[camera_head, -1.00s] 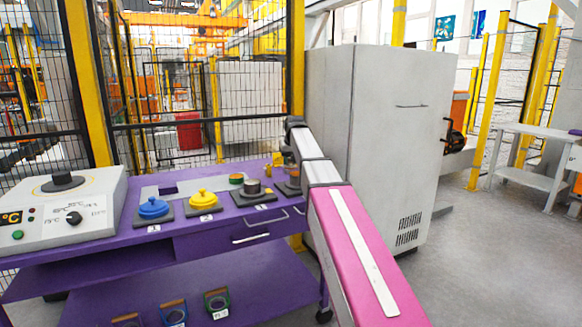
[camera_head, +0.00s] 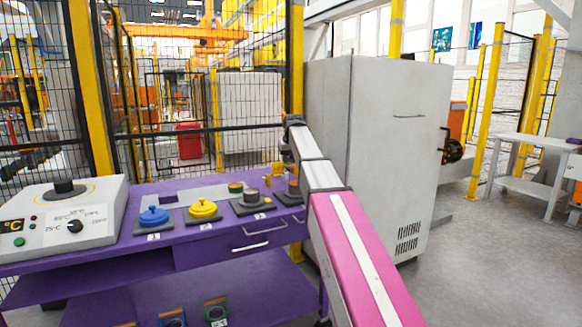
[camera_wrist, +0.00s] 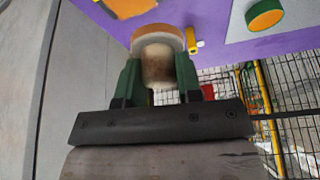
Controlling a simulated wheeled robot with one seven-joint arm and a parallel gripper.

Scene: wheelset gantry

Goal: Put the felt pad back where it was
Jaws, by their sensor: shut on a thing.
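My gripper (camera_wrist: 157,88) has green fingers and is shut on a round tan and brown piece, which looks like the felt pad (camera_wrist: 158,68). The piece has a wider pale disc at its far end and a narrower body between the fingers. In the head view my gripper (camera_head: 291,178) is at the right end of the purple bench (camera_head: 190,238), and my arm hides part of it. A dark base plate (camera_head: 287,198) shows just under it. I cannot tell whether the held piece touches anything.
On the bench are a blue lid (camera_head: 154,215), a yellow lid (camera_head: 203,208), a grey round part (camera_head: 251,196), a green-and-orange disc (camera_head: 236,188) and a control box (camera_head: 40,215). A grey cabinet (camera_head: 380,150) stands right of the bench. Wire fencing (camera_head: 140,90) stands behind.

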